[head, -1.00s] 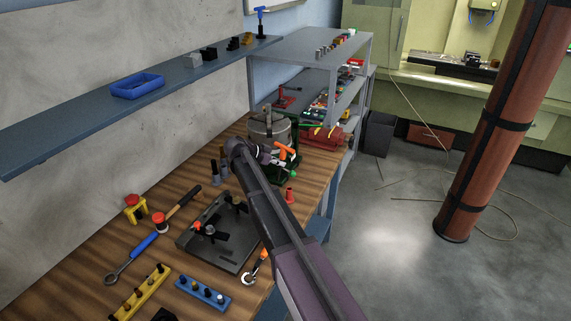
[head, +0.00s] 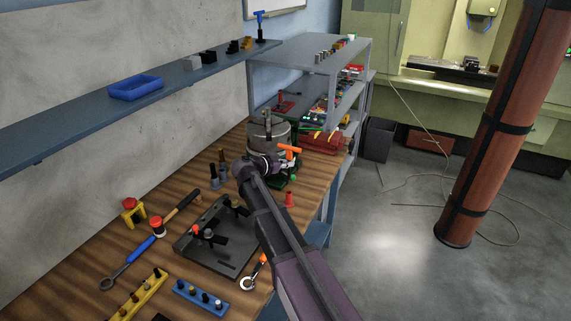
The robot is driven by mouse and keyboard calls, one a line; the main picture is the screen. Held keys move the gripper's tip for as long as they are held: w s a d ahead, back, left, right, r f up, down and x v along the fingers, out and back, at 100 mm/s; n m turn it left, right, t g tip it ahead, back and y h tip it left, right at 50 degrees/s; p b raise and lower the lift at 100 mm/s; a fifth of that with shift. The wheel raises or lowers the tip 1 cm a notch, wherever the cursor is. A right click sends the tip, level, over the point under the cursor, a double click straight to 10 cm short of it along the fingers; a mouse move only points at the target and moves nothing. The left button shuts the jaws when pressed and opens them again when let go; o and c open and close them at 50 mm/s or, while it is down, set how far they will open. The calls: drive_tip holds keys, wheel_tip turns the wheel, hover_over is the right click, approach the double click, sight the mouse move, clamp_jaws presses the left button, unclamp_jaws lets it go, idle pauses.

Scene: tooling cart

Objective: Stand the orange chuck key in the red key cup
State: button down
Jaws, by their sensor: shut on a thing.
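The orange chuck key (head: 290,149) is at the end of my arm, in front of the grey round chuck (head: 262,137) on the bench. Its orange bar lies nearly level; the rest of it is hard to make out. My gripper (head: 273,165) is shut on the key, and the fingers are partly hidden by my wrist. The red key cup (head: 289,200) stands upright near the bench's right edge, to the right of my forearm and below the key in the picture. The key is apart from the cup.
A dark plate with clamps (head: 218,250) lies left of my arm. A mallet (head: 180,206), wrench (head: 127,264) and blue peg rack (head: 201,298) lie nearer. A grey shelf unit (head: 315,57) stands behind the chuck.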

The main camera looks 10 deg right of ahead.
drive_tip(key=b, duration=0.4)
hover_over(287, 194)
drive_tip(key=shift+f, duration=2.25)
drive_tip(key=shift+w, duration=0.2)
drive_tip(key=shift+s+f+b, duration=0.1)
drive_tip(key=shift+f+b, duration=0.4)
drive_tip(key=shift+b, duration=0.15)
drive_tip(key=shift+f+b, duration=2.25)
idle(2.2)
